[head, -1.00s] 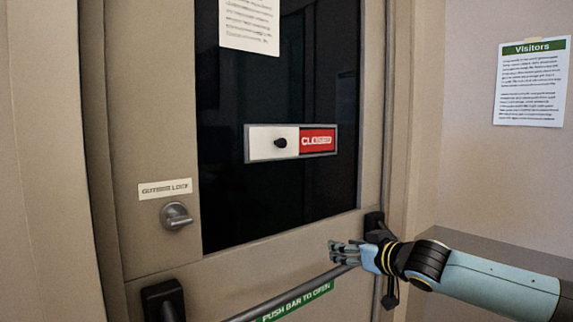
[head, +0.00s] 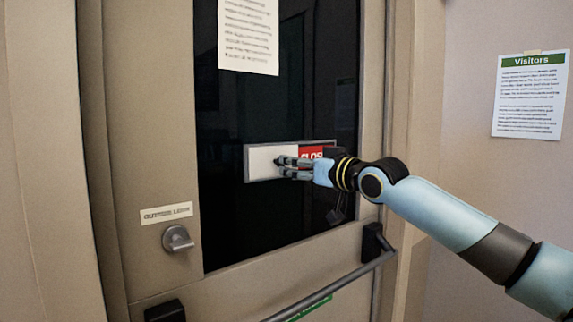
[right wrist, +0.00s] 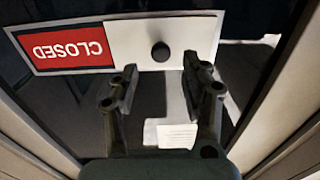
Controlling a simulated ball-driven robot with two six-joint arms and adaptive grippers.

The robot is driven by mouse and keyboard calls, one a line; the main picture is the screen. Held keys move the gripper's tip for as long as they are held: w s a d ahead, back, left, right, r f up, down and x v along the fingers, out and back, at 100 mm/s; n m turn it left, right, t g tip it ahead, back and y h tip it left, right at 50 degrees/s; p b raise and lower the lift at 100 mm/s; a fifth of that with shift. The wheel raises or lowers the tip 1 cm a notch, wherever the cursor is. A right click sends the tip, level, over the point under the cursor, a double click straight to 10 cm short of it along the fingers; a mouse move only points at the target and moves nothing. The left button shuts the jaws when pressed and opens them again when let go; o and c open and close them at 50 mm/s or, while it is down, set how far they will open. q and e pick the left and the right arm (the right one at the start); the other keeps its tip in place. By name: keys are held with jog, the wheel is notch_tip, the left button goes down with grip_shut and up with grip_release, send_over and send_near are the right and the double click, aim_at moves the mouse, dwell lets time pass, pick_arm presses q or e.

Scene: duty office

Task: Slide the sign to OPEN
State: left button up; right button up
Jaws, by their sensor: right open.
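The sliding sign (head: 262,162) is mounted on the dark glass of the door. Its white cover is at the left and the red CLOSED panel (head: 311,152) shows at the right, partly hidden by my right gripper. My right gripper (head: 282,168) is open at the sign, its fingertips by the black knob. In the right wrist view the sign appears upside down, with the black knob (right wrist: 160,52) on the white cover ahead of and between the open fingers (right wrist: 157,85). I cannot tell whether either finger touches the knob. My left gripper is not in view.
The door has a lock knob (head: 177,239) at its lower left and a push bar (head: 335,287) below the glass. A paper notice (head: 249,35) hangs above the sign. A Visitors notice (head: 529,95) is on the right wall.

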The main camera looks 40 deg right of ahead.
jog(key=w, duration=0.4)
jog(key=shift+a, duration=0.2)
grip_shut()
